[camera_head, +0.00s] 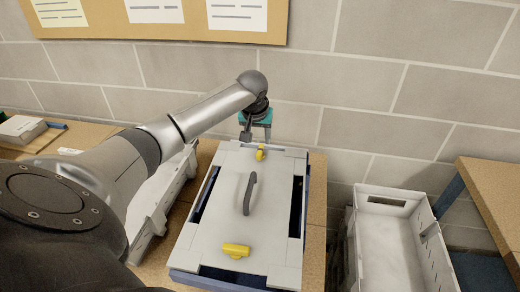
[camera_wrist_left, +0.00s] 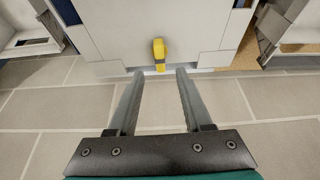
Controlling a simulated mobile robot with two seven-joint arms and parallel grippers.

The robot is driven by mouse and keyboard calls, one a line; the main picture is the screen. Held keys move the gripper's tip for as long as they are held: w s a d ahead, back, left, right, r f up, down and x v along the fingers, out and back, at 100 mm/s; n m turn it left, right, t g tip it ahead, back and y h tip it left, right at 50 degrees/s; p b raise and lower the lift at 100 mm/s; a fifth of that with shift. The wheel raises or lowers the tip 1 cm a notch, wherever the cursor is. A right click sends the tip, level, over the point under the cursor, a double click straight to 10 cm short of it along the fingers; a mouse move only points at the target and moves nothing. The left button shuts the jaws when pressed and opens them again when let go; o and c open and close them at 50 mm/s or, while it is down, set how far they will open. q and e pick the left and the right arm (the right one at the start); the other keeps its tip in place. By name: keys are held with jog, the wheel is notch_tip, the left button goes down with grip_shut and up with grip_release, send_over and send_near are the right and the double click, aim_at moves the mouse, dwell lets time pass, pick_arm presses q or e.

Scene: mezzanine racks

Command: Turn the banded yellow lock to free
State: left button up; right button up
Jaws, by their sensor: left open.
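A pale panel (camera_head: 215,215) lies flat on the bench and carries two yellow locks. The far yellow lock (camera_head: 260,153) sits near the panel's wall-side edge; in the left wrist view this lock (camera_wrist_left: 158,47) points along the view and shows a dark band across it. The near yellow lock (camera_head: 236,250) lies crosswise by the front edge, with no clear band. My left gripper (camera_head: 256,136) is by the far lock, on its wall side. In the left wrist view its fingers (camera_wrist_left: 160,72) are open and empty, with the lock ahead between the tips, apart from them. My right gripper is not visible.
A dark curved handle (camera_head: 249,193) stands up mid-panel. A pale bin (camera_head: 158,195) is left of the panel, partly behind my left arm. An open grey crate (camera_head: 362,240) stands at the right. The brick wall (camera_head: 310,120) is close behind the gripper.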

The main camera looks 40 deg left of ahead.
aim_at(260, 150)
pick_arm(q)
jog(key=b+x, duration=0.1)
jog(key=x, duration=0.5)
jog(key=shift+w+a+f, duration=0.1)
jog(key=shift+w+f, duration=0.05)
jog(key=shift+f, duration=0.15)
jog(key=shift+c, duration=0.2)
grip_shut()
dwell(1.0)
